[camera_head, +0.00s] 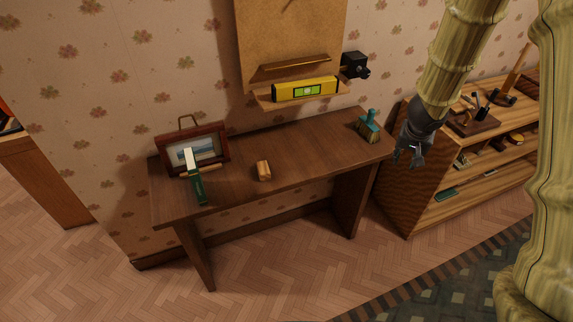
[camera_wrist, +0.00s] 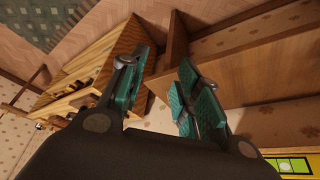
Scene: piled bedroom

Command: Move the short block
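A short wooden block (camera_head: 263,171), light brown, stands near the middle of the dark wooden table (camera_head: 310,155) in the head view. My gripper (camera_head: 411,160) hangs at the table's right end, well to the right of the block and apart from it. In the wrist view my gripper (camera_wrist: 160,92) shows two teal-padded fingers spread apart with nothing between them. The block cannot be made out in the wrist view.
A picture frame (camera_head: 193,149) and a green-handled tool (camera_head: 197,184) are left of the block. A teal-handled brush (camera_head: 369,125) stands at the table's right end. A yellow level (camera_head: 305,89) rests on a wall ledge. Shelves (camera_head: 480,165) stand right. Tabletop between block and brush is clear.

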